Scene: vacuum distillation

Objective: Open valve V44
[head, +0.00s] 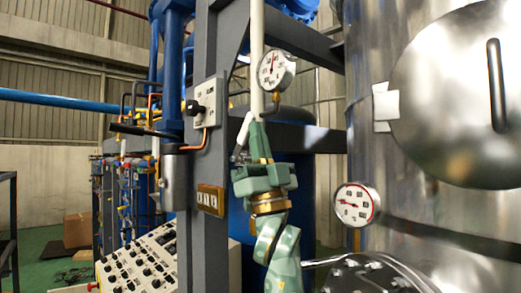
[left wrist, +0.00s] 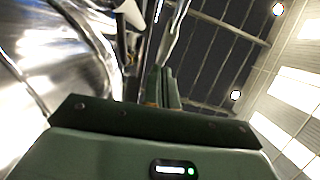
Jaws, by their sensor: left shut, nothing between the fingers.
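My left gripper (head: 257,132) is green and points upward in the middle of the head view. It is shut, with nothing seen between its fingers. In the left wrist view the closed fingers (left wrist: 161,82) point away toward the pipework. A white vertical pipe (head: 257,50) comes down to just above the fingertips. A small pale lever (head: 242,134) sits by the pipe, just left of the fingers; it may be the handle of valve V44, but no V44 tag is readable. I cannot tell whether the fingers touch it. My right gripper is not in view.
A round gauge (head: 276,70) is beside the pipe, and another gauge (head: 356,204) is lower right. A shiny metal vessel (head: 430,215) fills the right. A grey post (head: 228,110) with a switch plate (head: 204,101) is close on the left. A control panel (head: 140,264) is lower left.

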